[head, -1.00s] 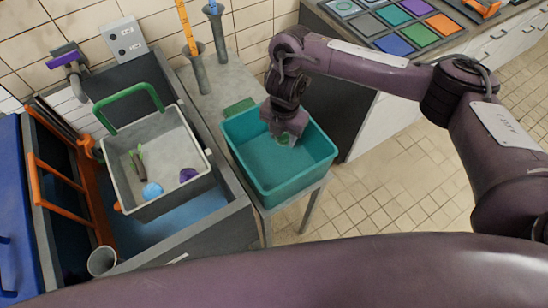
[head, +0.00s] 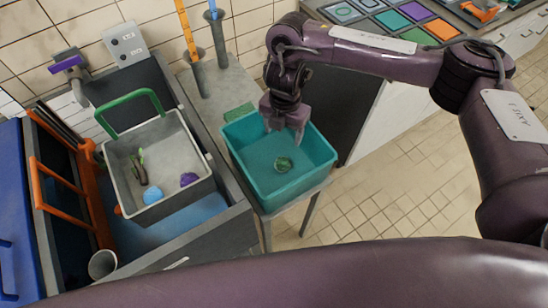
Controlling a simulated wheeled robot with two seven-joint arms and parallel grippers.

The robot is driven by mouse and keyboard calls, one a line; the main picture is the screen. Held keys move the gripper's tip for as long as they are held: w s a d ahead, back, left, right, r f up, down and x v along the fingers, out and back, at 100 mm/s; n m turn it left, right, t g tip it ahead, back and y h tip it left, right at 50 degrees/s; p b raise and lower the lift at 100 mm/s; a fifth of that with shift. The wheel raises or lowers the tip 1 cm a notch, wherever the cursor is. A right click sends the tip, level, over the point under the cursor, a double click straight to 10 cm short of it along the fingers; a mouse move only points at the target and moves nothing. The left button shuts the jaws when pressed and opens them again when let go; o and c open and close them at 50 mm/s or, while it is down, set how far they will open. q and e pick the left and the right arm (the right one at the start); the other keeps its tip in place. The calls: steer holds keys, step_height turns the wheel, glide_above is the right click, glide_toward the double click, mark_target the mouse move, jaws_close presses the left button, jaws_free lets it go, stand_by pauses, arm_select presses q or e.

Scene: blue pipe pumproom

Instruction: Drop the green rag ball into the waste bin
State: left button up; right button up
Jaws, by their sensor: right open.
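The green rag ball (head: 284,164) lies inside the teal waste bin (head: 258,187), on its floor as far as I can tell. The bin stands on a small table to the right of the sink. My right gripper (head: 285,135) is open and empty, above the bin's far part, with its fingers pointing down. The ball is apart from the fingers, a little nearer to me. My left gripper does not show.
A grey tub (head: 180,200) with a green handle (head: 128,110), holding a blue ball (head: 153,195), a purple ball (head: 189,179) and a dark green item (head: 140,168), sits over the sink. Two grey holders stand behind the bin. Tiled floor (head: 375,195) is clear at right.

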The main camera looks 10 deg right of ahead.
step_height(320, 180, up, 4)
steer(key=shift+f, duration=0.1)
steer(key=shift+s, duration=0.1)
stand_by(0.5)
